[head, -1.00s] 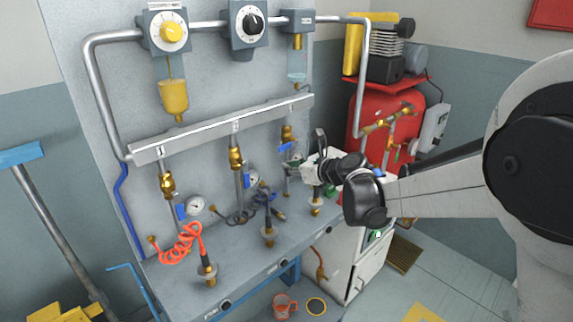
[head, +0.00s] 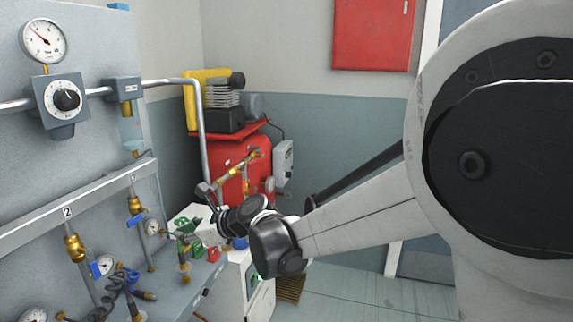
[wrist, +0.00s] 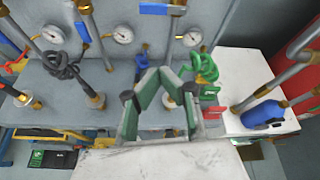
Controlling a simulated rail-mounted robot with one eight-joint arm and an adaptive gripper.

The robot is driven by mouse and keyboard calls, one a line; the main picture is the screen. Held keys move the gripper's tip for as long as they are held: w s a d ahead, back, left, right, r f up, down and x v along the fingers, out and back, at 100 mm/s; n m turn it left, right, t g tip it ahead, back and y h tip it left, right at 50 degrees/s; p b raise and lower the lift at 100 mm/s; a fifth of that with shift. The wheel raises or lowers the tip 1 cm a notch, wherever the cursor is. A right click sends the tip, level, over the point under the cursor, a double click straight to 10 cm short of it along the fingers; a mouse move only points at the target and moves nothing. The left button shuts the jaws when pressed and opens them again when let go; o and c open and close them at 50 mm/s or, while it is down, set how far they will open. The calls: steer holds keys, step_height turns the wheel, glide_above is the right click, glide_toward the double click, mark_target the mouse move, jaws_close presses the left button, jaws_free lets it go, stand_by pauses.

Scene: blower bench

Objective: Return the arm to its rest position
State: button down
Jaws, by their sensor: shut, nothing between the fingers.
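My gripper (wrist: 160,76) shows in the wrist view with its two green-faced fingers angled together at the tips, shut and empty. It is above the bench area, and nothing is held in it. In the head view my arm (head: 275,248) reaches in from the right towards the far end of the bench. The gripper end there is small and partly hidden by my wrist, close to the bench fittings in the picture. I cannot tell its exact gap to them.
Gauges and a black coiled hose (wrist: 62,64) line the bench, with a green coiled hose (wrist: 206,66) to the right. A red compressor tank (head: 232,180) stands behind. Floor (head: 350,295) shows beneath my arm.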

steer(key=s+d+r+n+t+h, duration=0.1)
steer(key=s+d+r+n+h, duration=0.25)
steer(key=d, duration=1.05)
steer(key=s+d+r+n+t+h, duration=0.1)
steer(key=s+d+n+t+h, duration=0.3)
steer(key=d, duration=1)
steer(key=s+d+f+n+g+h, duration=0.1)
steer(key=s+d+f+n+h, duration=0.1)
steer(key=s+d+n, duration=0.3)
steer(key=s+d+f+n+g+h, duration=0.1)
steer(key=s+d+f+n+h, duration=0.2)
steer(key=s+d+n, duration=0.3)
steer(key=s+d, duration=0.5)
steer(key=d, duration=0.4)
steer(key=shift+s+d, duration=0.2)
steer(key=shift+d, duration=0.15)
